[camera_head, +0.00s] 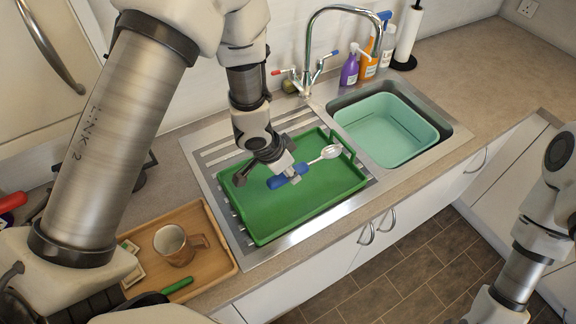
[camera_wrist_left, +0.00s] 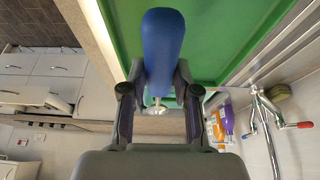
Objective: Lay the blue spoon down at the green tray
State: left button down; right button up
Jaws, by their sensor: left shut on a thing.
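The blue spoon (camera_head: 276,182) has a blue handle and a shiny metal bowl. My left gripper (camera_head: 289,174) is shut on its handle, pointing down over the green tray (camera_head: 262,226). The bowl end points toward the tray's back right corner, near the sink. I cannot tell whether the spoon touches the tray floor. In the left wrist view the blue handle (camera_wrist_left: 163,45) stands out between the fingers of the left gripper (camera_wrist_left: 158,92), with the green tray (camera_wrist_left: 245,35) behind it. My right arm shows at the right edge; its gripper is out of view.
The green tray lies on the ribbed metal drainer. A teal basin (camera_head: 385,128) sits in the sink on its right, below the tap (camera_head: 306,75). A wooden tray (camera_head: 222,262) with a brown mug (camera_head: 174,244) is at front left. Bottles (camera_head: 350,70) stand behind.

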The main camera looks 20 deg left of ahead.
pick_arm(q)
jog(key=shift+s+d+r, duration=0.25)
jog(key=shift+d+r, duration=0.05)
jog(key=shift+d, duration=0.2)
jog(key=shift+s+f, duration=0.1)
jog(key=shift+f, duration=0.1)
jog(key=b, duration=0.6)
send_near(294, 197)
jog(key=x, duration=0.5)
jog(key=shift+d, duration=0.3)
jog(key=shift+w+a+f, duration=0.15)
jog(key=shift+w+f, duration=0.1)
jog(key=shift+f, duration=0.4)
pick_arm(e)
notch_tip(294, 197, down, 7)
jog(key=shift+s+d+r, duration=0.15)
jog(key=shift+d+r, duration=0.05)
jog(key=shift+d, duration=0.05)
pick_arm(q)
jog(key=shift+c, duration=1.4)
grip_release()
